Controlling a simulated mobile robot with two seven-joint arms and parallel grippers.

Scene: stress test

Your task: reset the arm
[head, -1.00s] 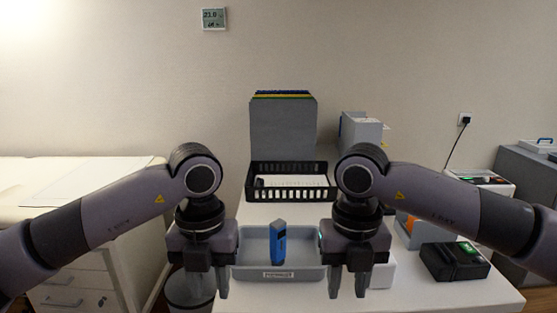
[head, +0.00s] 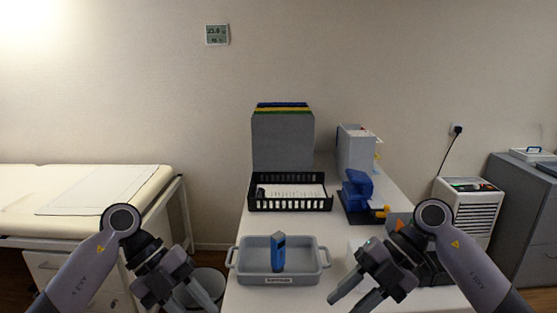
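My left gripper (head: 195,300) is at the lower left, over the floor side of the white table's left edge, its fingers pointing down to the right. Its fingertips are cut off by the frame, so I cannot tell its opening. My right gripper (head: 345,303) is at the lower right, over the white table (head: 300,222). Its two fingers are spread apart with nothing between them. A grey tray (head: 243,262) stands between the grippers with a blue device (head: 278,253) upright in it. Neither gripper touches the tray.
A black basket (head: 290,206) with papers sits behind the tray, before a grey file holder (head: 283,142). A blue device on a black base (head: 357,192) and a grey box (head: 354,150) stand at the right. A padded bench (head: 80,190) is at the left.

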